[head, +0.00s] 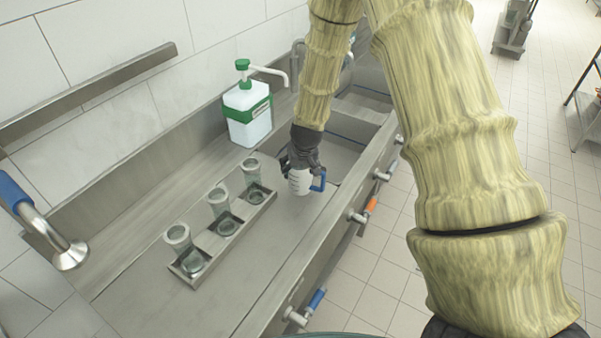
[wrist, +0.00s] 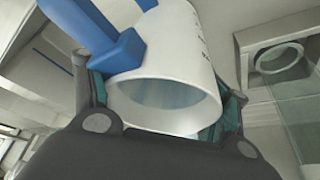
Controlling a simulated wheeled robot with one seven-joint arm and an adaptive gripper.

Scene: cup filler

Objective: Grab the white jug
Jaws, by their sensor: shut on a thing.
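My gripper (wrist: 165,115) has one finger on each side of the jug. I cannot tell whether the jug touches the counter.
A steel tray (head: 207,243) with three glass cups stands left of the jug. A green-and-white pump dispenser (head: 247,112) stands behind, near the wall. A sink (head: 335,150) lies behind and right of the gripper. Valves line the counter's right front edge. The counter's front left is clear.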

